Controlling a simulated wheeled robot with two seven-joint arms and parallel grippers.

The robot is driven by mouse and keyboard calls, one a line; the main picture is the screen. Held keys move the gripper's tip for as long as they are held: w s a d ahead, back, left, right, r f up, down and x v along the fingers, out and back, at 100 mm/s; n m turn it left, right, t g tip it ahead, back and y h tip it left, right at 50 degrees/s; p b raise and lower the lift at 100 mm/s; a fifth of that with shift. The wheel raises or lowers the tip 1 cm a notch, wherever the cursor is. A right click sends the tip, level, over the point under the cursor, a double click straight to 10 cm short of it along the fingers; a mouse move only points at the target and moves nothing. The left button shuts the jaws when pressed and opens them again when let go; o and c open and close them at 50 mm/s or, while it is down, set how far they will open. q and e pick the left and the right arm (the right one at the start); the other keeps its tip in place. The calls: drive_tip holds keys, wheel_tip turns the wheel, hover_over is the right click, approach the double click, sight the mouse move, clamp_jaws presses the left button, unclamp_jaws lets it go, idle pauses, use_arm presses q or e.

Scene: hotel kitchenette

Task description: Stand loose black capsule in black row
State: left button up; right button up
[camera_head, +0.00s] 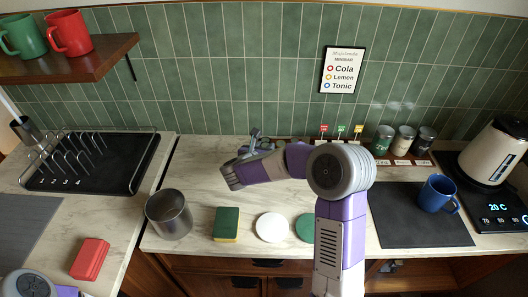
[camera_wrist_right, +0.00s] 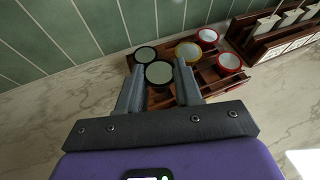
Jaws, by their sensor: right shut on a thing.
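My right gripper (camera_wrist_right: 160,66) is shut on a black-rimmed capsule (camera_wrist_right: 159,76), which shows between its fingertips in the right wrist view. A second black-rimmed capsule (camera_wrist_right: 145,54) is just beyond it, at the left end of the wooden rack (camera_wrist_right: 206,75). The rack also bears a yellow-rimmed capsule (camera_wrist_right: 188,50) and two red-rimmed capsules (camera_wrist_right: 229,62). Whether the held capsule touches the rack, I cannot tell. In the head view my right gripper (camera_head: 255,138) is near the back wall, and my own arm hides most of the rack. My left gripper is out of the picture.
A wooden holder with white tags (camera_wrist_right: 268,25) stands right of the rack. On the counter are a metal pot (camera_head: 169,214), a green-yellow sponge (camera_head: 226,224), a white disc (camera_head: 271,227) and a green disc (camera_head: 305,228). A blue mug (camera_head: 437,193) stands on a dark mat (camera_head: 405,225).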

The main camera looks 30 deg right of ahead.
drive_tip(key=shift+f, duration=0.45)
drive_tip(key=shift+r, duration=0.15)
drive_tip(key=shift+f+b, duration=0.55)
drive_tip(key=shift+f, duration=0.05)
drive_tip(key=o, duration=1)
